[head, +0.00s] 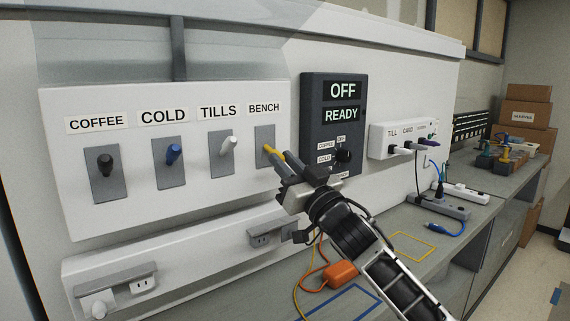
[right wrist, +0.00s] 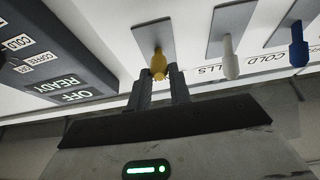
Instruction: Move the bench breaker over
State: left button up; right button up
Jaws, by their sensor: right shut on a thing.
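The bench breaker is a yellow lever (head: 267,149) on a grey plate (head: 263,136) under the BENCH label, at the right end of a white panel. My right gripper (head: 281,161) reaches up from the lower right and is shut on this lever. In the right wrist view the yellow lever (right wrist: 158,62) stands between the two dark fingertips (right wrist: 161,78). The fingers partly cover the lever in the head view, so its exact tilt is hard to tell. My left gripper is not in view.
Left along the panel are the white TILLS lever (head: 229,144), blue COLD lever (head: 173,154) and black COFFEE lever (head: 105,163). A dark box (head: 331,96) reading OFF and READY is close right of the gripper. An orange block (head: 342,273) with cables lies on the counter.

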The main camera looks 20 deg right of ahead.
jog(key=shift+s+d+r+p, duration=0.15)
jog(key=shift+r+p, duration=0.15)
jog(key=shift+r, duration=0.5)
jog(key=shift+r+p, duration=0.8)
jog(key=shift+p, duration=0.1)
